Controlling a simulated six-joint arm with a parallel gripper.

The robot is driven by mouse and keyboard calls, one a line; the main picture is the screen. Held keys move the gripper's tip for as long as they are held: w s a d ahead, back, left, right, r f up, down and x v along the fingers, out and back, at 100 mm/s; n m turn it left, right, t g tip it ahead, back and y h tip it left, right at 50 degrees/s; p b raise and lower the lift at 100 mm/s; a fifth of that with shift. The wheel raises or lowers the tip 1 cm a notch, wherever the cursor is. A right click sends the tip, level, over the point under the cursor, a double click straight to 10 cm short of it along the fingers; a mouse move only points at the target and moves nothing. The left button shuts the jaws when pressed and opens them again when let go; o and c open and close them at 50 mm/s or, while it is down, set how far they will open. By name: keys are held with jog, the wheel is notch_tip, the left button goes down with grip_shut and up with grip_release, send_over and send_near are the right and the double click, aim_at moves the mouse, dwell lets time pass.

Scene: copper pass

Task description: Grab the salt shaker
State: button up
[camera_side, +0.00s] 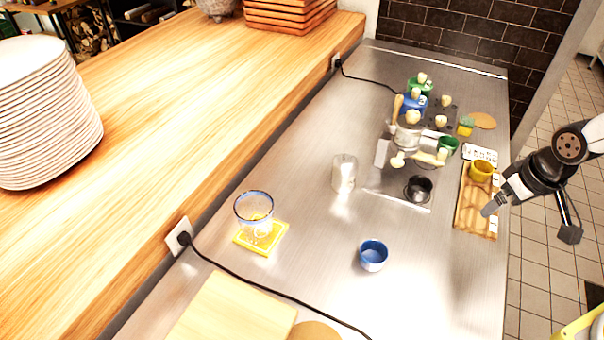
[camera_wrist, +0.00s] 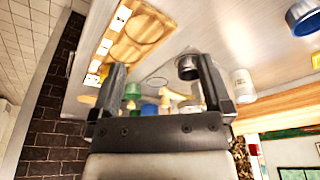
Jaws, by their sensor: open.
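A pale, shiny upright cylinder (camera_side: 344,172) stands on the steel counter, left of the black cup. It looks like the salt shaker, but I cannot read any label. It also shows in the wrist view as a white cylinder (camera_wrist: 243,86), just right of the right finger. My gripper (camera_side: 491,208) hangs at the right edge of the counter, beside the wooden board and well apart from the cylinder. In the wrist view my gripper (camera_wrist: 162,66) has its two fingers wide apart with nothing held between them.
A black cup (camera_side: 418,189) stands between the cylinder and the wooden board (camera_side: 470,221), which bears a yellow cup (camera_side: 481,171). A blue cup (camera_side: 373,256) and a glass on a yellow coaster (camera_side: 281,232) stand nearer. Several cups and pegs crowd the back. A black cable (camera_side: 270,287) crosses the front.

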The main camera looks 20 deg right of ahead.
jog(key=shift+r, duration=0.1)
dwell(0.4)
notch_tip(320, 180, up, 5)
jog(key=m+t+h, duration=0.2)
jog(key=t, duration=0.9)
send_over(349, 166)
jog(key=s, duration=0.3)
jog(key=f, duration=0.9)
jog(key=shift+w+a, duration=0.25)
jog(key=shift+f, duration=0.1)
jog(key=shift+x, duration=2.45)
